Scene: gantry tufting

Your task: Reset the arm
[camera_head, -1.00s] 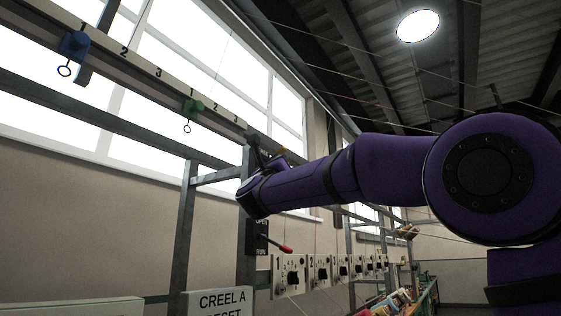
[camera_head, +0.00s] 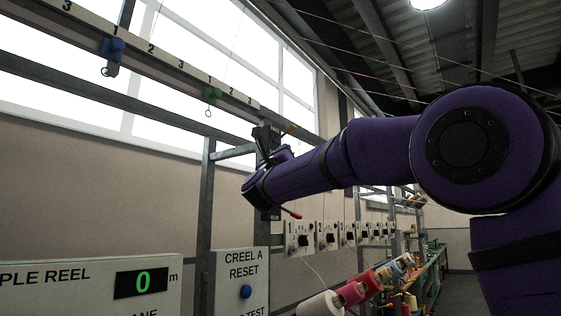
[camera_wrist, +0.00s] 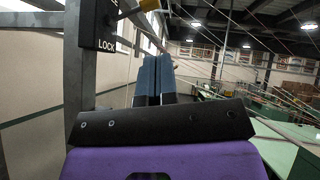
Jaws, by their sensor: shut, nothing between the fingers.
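My gripper (camera_wrist: 152,80) shows in the wrist view as two blue-grey fingers side by side, shut and empty. It points away toward the far end of the hall, to the right of a black box marked LOCK (camera_wrist: 98,28). A yellow lever (camera_wrist: 130,10) sits at the top of that box. In the head view my purple arm reaches left across the picture, bent at the wrist. Its end is near the metal frame and the fingers cannot be made out clearly there.
A CREEL A RESET panel (camera_head: 243,268) with a blue button (camera_head: 245,292) stands below my arm. A red-tipped lever (camera_head: 291,214) and numbered switch plates (camera_head: 328,236) are close under the forearm. Yarn cones (camera_head: 352,292) stand lower right.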

